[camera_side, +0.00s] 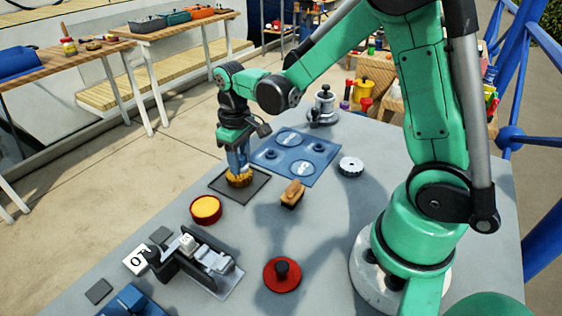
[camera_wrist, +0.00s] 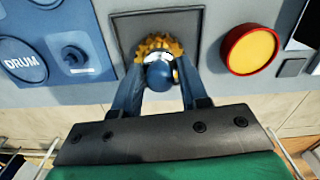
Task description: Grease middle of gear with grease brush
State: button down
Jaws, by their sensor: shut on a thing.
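The golden toothed gear (camera_side: 239,180) is at the dark square mat (camera_side: 257,187) in the side view. It also shows in the wrist view (camera_wrist: 146,45), with the mat (camera_wrist: 190,18) around it. My gripper (camera_side: 237,160) points down right above the gear. In the wrist view its blue fingers (camera_wrist: 160,84) are shut on a blue round-topped tool (camera_wrist: 159,76), perhaps the grease brush. Its lower end is hidden, with some white showing over the gear's middle. I cannot tell whether it touches the gear. A red pot with yellow filling (camera_side: 206,209) stands near the mat.
A blue plate (camera_side: 310,160) with round marks lies behind the mat. A wooden-handled brush (camera_side: 292,194), a white toothed wheel (camera_side: 351,167) and a red disc with a black knob (camera_side: 282,276) stand on the grey table. A black-and-grey fixture (camera_side: 200,255) is at the front.

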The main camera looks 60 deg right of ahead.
jog(key=shift+s+r, duration=0.1)
jog(key=shift+s, duration=1)
notch_tip(320, 180, up, 8)
jog(key=shift+a, duration=0.1)
jog(key=s+a+r+n, duration=0.6)
jog(key=s+r+n, duration=0.2)
jog(key=s, duration=0.1)
notch_tip(320, 180, down, 19)
jog(key=shift+r, duration=0.2)
dwell(0.5)
jog(key=shift+c, duration=2.3)
grip_release()
jog(key=shift+f, duration=0.15)
